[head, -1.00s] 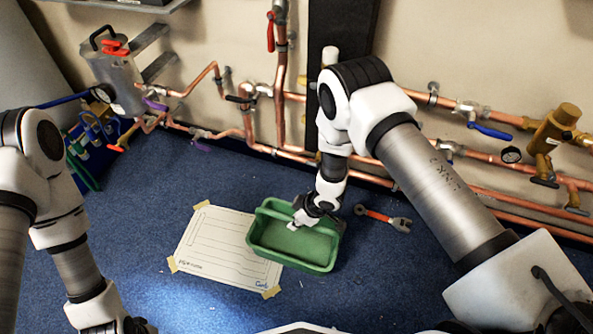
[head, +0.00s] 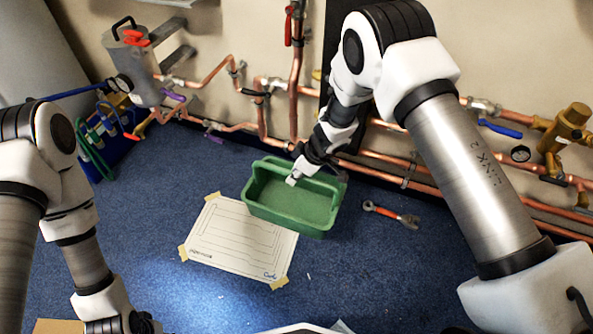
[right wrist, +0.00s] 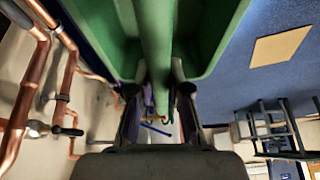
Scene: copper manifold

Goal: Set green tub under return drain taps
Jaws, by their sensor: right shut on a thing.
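The green tub (head: 292,205) is in the middle of the head view, just beyond the taped paper and partly in front of its upper edge. My right gripper (head: 299,173) is shut on the tub's far side. In the right wrist view the fingers close around a green bar of the tub (right wrist: 152,40). The tub looks roughly level; whether it clears the floor is hard to tell. Two purple-handled taps, one by the grey tank (head: 173,97) and one lower on the pipe (head: 214,139), are left of the tub, near the wall.
A taped white sheet (head: 237,245) lies on the blue carpet. A red and silver wrench (head: 390,214) lies right of the tub. Copper pipes (head: 415,160) run along the wall behind it. A blue caddy (head: 108,145) stands at left; carpet between it and the tub is clear.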

